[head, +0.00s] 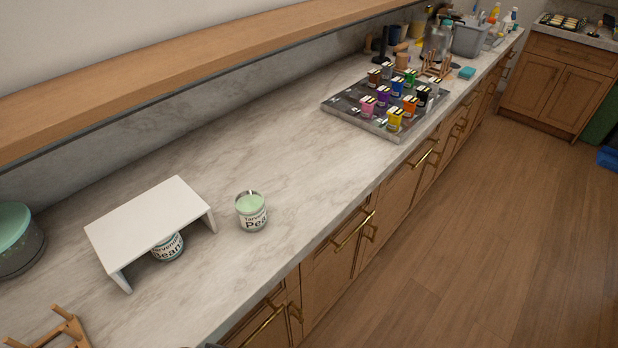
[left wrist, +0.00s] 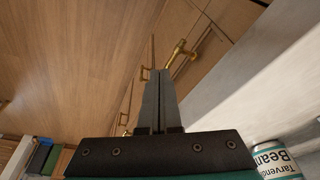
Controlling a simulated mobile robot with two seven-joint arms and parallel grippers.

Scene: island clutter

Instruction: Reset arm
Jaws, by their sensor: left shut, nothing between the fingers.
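My left gripper (left wrist: 160,88) shows in the left wrist view with its two fingers together and nothing between them. It is in front of the counter's edge, with cabinet doors and the wooden floor beyond it. Neither gripper shows clearly in the head view. A can labelled Beans (head: 168,246) stands under a small white stand (head: 150,222) on the counter in the head view. A can labelled Tarvendor Bean also shows at the lower right in the left wrist view (left wrist: 274,160). A can labelled Pea (head: 251,212), with a pale green top, stands to the right of the white stand.
The marble counter (head: 285,150) is bare between the cans and a tray (head: 347,108) of several coloured items. A green-lidded container (head: 14,242) and a wooden rack (head: 50,328) are at the left. A wooden shelf (head: 200,58) overhangs the back. Brass handles (head: 353,230) project from the cabinets.

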